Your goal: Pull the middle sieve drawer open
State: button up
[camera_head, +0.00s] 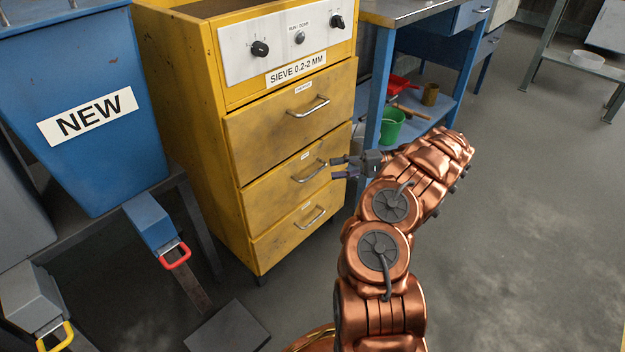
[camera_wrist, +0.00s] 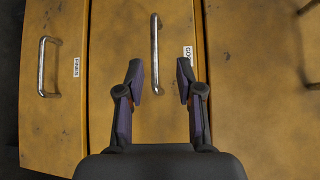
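The yellow sieve cabinet (camera_head: 194,120) has three stacked drawers, all looking shut. The middle drawer (camera_head: 268,196) has a small label and a metal bar handle (camera_head: 311,172). In the wrist view that handle (camera_wrist: 154,50) runs up the picture on the middle drawer face (camera_wrist: 115,40). My gripper (camera_head: 334,168) is just to the right of the handle in the head view. In the wrist view my gripper (camera_wrist: 160,80) is open, with one finger on each side of the handle's line. Neither finger visibly touches the handle; the remaining depth is unclear.
The top drawer (camera_head: 260,125) and bottom drawer (camera_head: 275,242) have similar handles. A blue bin (camera_head: 100,160) stands left. Floor is free at right.

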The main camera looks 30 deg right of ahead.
aim_at(315, 173)
jog(key=shift+f+b+x, duration=0.2)
jog(key=shift+b+x, duration=0.4)
jog(key=shift+x, duration=1.2)
jog(key=shift+f+b+x, duration=0.15)
jog(key=shift+b+x, duration=0.4)
jog(key=shift+x, duration=1.3)
jog(key=shift+w+d, duration=0.1)
jog(key=shift+d, duration=0.05)
jog(key=shift+c, duration=0.4)
grip_shut()
